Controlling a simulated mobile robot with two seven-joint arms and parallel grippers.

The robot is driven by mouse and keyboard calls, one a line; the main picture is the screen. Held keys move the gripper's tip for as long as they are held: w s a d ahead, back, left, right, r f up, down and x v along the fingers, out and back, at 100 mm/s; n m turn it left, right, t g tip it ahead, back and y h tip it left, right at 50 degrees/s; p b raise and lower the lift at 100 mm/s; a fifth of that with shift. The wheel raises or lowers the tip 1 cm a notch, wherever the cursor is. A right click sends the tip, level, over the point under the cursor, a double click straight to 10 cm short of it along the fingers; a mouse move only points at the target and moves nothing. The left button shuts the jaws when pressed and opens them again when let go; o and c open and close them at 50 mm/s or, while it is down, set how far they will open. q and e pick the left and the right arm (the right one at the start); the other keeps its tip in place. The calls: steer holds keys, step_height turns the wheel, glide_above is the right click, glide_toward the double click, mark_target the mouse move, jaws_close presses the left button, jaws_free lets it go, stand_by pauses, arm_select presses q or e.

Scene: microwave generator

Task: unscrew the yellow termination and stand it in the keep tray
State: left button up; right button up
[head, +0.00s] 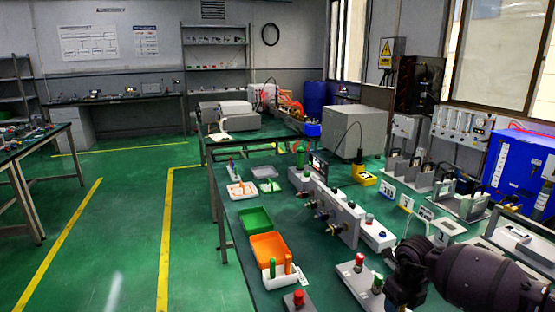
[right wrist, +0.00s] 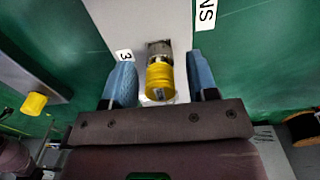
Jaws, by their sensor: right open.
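The yellow termination (right wrist: 160,80) is a short ribbed cylinder on a metal connector, at a pale panel marked "3", in the right wrist view. My right gripper (right wrist: 161,84) is open, with one blue finger on each side of it and a gap on both sides. In the head view my right arm comes in from the lower right; its fingers are not clear there. A white tray (head: 269,279) holding upright orange and green pieces stands at the bench's front left; I cannot tell whether it is the keep tray. My left gripper is not in view.
A green tray (head: 257,219) and an orange tray (head: 268,246) lie behind the white tray. A connector panel (head: 340,216) stands mid-bench. A base with red and green knobs (head: 361,283) is beside my right arm. Another yellow piece (right wrist: 34,103) shows at left in the wrist view.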

jaws_close()
steer(key=shift+r, duration=0.1)
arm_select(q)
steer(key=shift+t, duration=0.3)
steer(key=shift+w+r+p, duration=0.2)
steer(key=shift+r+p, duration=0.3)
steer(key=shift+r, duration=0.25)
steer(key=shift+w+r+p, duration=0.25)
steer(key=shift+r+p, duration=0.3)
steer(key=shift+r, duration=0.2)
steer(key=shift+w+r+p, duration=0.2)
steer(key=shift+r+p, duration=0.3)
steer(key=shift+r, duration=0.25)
arm_select(e)
steer(key=shift+r, duration=2.9)
